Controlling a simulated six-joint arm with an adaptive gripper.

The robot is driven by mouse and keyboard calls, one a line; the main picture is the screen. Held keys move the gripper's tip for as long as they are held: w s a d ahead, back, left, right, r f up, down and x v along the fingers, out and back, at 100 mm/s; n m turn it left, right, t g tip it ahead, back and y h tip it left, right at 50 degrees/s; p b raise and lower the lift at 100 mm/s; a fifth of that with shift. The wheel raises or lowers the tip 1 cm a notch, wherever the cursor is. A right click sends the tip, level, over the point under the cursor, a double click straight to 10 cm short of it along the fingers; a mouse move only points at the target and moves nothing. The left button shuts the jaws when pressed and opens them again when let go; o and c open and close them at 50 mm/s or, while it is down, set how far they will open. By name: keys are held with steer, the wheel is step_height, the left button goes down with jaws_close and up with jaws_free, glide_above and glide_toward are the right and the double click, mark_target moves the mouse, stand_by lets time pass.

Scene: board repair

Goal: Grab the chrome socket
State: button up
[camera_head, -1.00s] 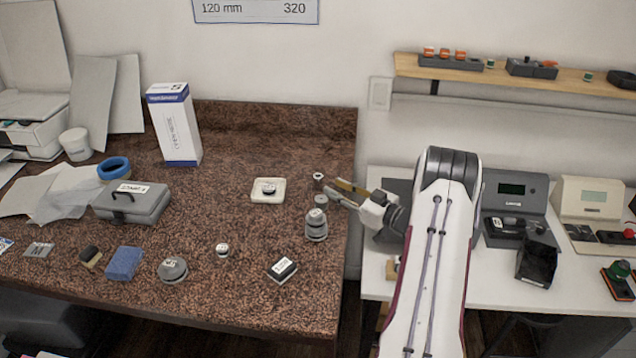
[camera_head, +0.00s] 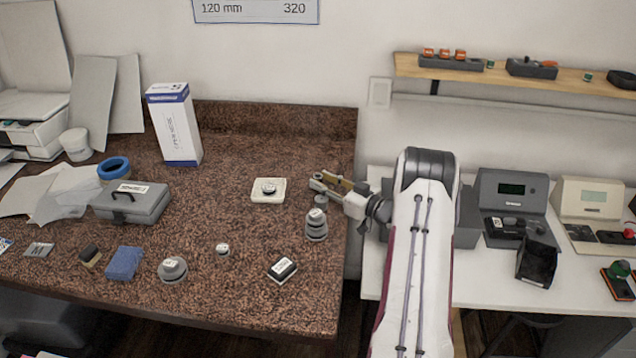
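The chrome socket is a small metal cylinder near the right edge of the brown speckled counter (camera_head: 225,285). It is now largely hidden among the fingers of my gripper (camera_head: 314,183). My gripper reaches in from the right, low over the counter, just behind a stack of grey weights (camera_head: 316,228). Its two fingers look spread, with a gap between them at the socket's place. I cannot tell whether they touch the socket.
A white square dish (camera_head: 258,197) with a small labelled piece stands left of my gripper. A labelled block (camera_head: 282,270) lies nearer the front. A tall white box (camera_head: 174,128) stands at the back left. The counter between is clear.

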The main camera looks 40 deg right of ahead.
jaws_close()
steer(key=shift+r, duration=0.2)
step_height(320, 180, up, 10)
steer(key=shift+f, duration=0.2)
stand_by(0.7)
stand_by(0.5)
